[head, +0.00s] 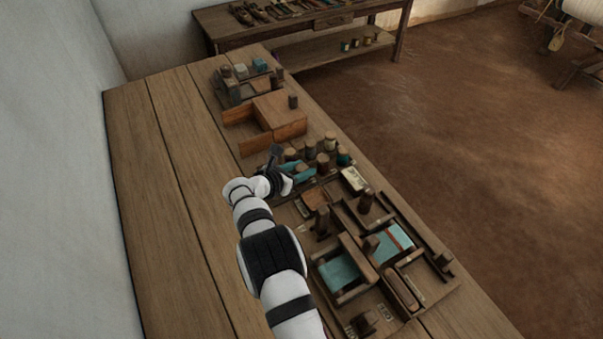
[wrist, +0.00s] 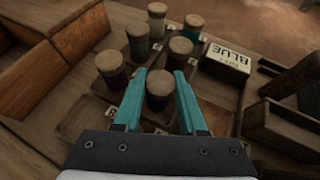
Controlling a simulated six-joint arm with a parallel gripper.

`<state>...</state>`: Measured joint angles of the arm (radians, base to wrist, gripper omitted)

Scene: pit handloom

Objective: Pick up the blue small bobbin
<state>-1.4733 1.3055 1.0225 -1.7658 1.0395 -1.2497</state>
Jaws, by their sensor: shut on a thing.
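My gripper (wrist: 161,75) has two teal fingers, which also show in the head view (head: 302,170). It is shut on a small bobbin (wrist: 158,98) with a dark blue body and a brown wooden top. The bobbin stands upright between the fingers in the wrist view. In the head view I cannot pick it out clearly among the fingers and nearby bobbins.
Several other bobbins stand close beyond the fingers, including a dark red one (wrist: 112,75), a teal one (wrist: 192,28) and a dark one (wrist: 179,52). An orange-brown wooden box (head: 280,115) stands farther back. The loom frame (head: 345,260) lies nearer. The left tabletop (head: 165,230) is clear.

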